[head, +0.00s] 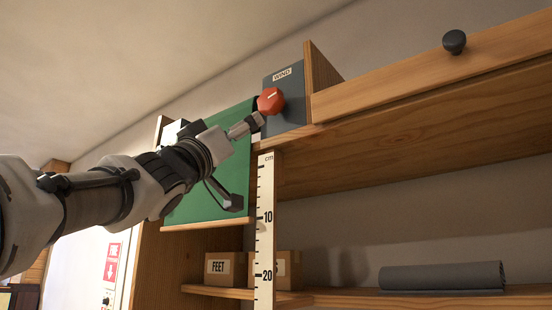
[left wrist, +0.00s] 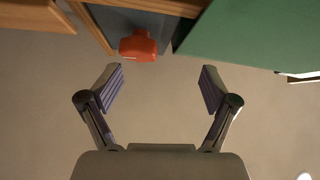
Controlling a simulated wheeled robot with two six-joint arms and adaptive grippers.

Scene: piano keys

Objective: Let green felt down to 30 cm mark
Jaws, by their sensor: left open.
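The green felt (head: 240,150) hangs as a sheet behind my left arm, with a wooden bar (head: 205,226) along its bottom edge. The bar's right end is roughly level with the 10 mark of the white cm ruler (head: 265,190). The ruler shows 10 and 20; the 30 mark is out of view. A red knob (head: 270,101) sits on a dark panel labelled WIND (head: 284,80). My left gripper (head: 248,161) is open and empty. The left wrist view shows the knob (left wrist: 138,46) beyond the spread fingers (left wrist: 162,90), left of centre. My right gripper is not in view.
A wooden drawer front with a black knob (head: 454,42) is at the upper right. A red sign (head: 112,262) is at the lower left.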

